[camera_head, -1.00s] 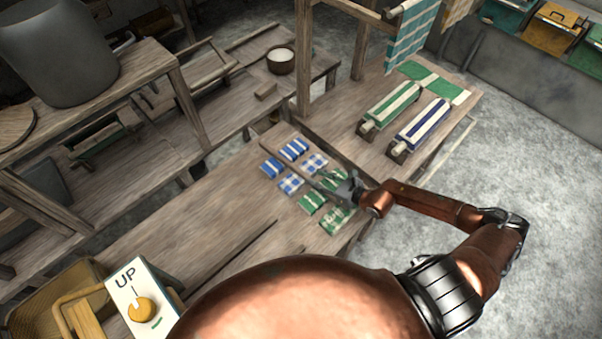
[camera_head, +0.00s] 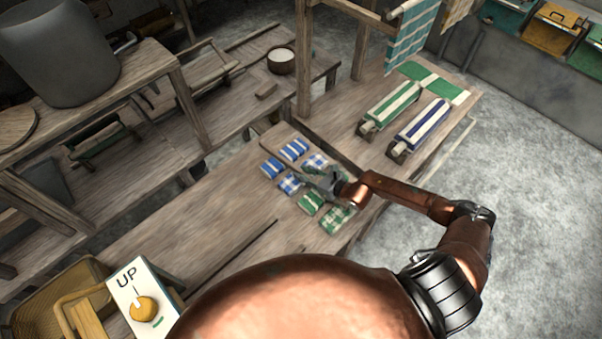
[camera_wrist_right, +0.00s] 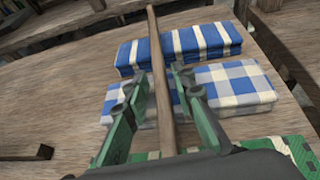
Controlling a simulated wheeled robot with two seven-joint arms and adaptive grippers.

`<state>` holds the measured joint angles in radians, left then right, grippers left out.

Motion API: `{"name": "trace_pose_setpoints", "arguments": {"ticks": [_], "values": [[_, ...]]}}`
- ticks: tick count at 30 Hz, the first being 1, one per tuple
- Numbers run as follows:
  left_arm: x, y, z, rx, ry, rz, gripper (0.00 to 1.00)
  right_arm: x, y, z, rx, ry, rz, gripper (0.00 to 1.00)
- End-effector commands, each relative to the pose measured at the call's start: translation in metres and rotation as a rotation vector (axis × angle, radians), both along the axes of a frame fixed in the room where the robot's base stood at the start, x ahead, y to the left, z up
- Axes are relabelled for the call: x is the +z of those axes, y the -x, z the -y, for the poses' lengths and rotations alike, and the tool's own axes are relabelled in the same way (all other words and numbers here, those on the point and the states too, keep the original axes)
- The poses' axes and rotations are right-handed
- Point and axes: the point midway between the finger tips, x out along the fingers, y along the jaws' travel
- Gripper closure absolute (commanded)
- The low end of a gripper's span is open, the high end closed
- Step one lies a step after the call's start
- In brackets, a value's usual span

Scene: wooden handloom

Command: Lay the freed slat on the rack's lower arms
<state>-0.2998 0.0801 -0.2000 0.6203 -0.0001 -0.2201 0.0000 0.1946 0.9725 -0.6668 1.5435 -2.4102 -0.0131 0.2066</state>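The slat (camera_wrist_right: 160,80) is a thin brown wooden strip in the right wrist view. It runs away from the palm between the fingers and crosses in front of the folded cloths. My right gripper (camera_wrist_right: 160,88) has its green fingers close in on both sides of the slat and appears shut on it. In the head view this gripper (camera_head: 325,182) is low over the folded cloths, and the slat is too thin to make out there. I cannot pick out the rack's lower arms with certainty. My left gripper is not in view.
Folded blue (camera_head: 271,167) and green (camera_head: 335,220) cloths lie in rows on the bench (camera_head: 200,225). Two cloth-wound rollers, green (camera_head: 392,106) and blue (camera_head: 421,123), sit to the right. A panel marked UP (camera_head: 143,295) stands at lower left. The bench's left part is clear.

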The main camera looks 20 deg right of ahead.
Motion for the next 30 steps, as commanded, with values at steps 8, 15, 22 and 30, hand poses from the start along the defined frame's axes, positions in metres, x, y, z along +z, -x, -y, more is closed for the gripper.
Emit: {"name": "trace_pose_setpoints", "arguments": {"ticks": [8,15,22,30], "values": [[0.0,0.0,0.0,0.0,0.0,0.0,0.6,0.0,0.0,0.0,0.0,0.0,0.0,0.97],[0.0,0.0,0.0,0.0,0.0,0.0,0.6,0.0,0.0,0.0,0.0,0.0,0.0,1.0],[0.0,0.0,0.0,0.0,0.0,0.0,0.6,0.001,0.0,0.0,0.0,0.0,0.001,1.0],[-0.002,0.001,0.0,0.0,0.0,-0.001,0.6,0.017,0.001,0.0,0.001,-0.002,0.0,1.0]]}}
